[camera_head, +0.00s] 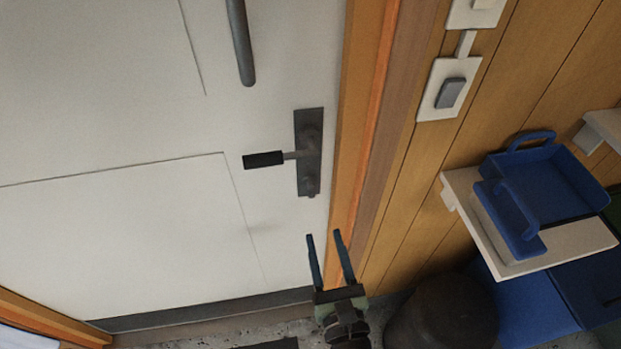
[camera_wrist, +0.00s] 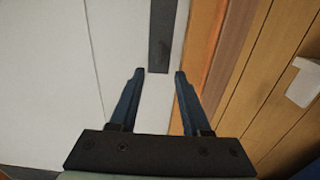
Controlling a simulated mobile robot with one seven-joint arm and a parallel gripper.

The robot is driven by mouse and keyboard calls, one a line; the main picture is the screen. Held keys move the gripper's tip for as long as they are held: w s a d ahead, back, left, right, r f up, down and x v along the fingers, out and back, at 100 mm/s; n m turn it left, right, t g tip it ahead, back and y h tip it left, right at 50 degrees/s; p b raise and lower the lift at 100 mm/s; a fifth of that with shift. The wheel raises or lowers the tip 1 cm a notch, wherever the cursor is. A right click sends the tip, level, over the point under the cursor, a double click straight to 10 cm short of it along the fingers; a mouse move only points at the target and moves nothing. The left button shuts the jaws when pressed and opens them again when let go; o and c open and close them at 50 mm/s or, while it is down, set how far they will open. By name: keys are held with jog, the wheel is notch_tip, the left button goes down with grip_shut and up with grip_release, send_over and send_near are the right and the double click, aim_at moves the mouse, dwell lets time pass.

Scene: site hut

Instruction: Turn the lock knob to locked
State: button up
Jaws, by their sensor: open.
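The white door (camera_head: 130,110) fills the left of the head view and looks closed against its wooden frame. A dark lock plate (camera_head: 303,165) is near the door's right edge, with a black lever handle (camera_head: 264,160) pointing left. A small dark knob (camera_head: 309,186) is low on the plate; its turned position is too small to tell. My gripper (camera_head: 325,234) is open and empty, below the plate and apart from it in the picture. In the wrist view, the lower part of the plate (camera_wrist: 163,35) is ahead between my fingers (camera_wrist: 153,74).
A white shelf (camera_head: 510,262) with a blue tray (camera_head: 565,185) juts out on the right wall. A dark round object (camera_head: 440,315) stands below it. A switch (camera_head: 450,92) is on the wood wall. A dark pull bar (camera_head: 240,45) is high on the door.

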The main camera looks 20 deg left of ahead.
aim_at(312, 192)
jog(key=x, duration=1.1)
jog(key=shift+w+a, duration=0.2)
jog(key=shift+a, duration=0.05)
grip_shut()
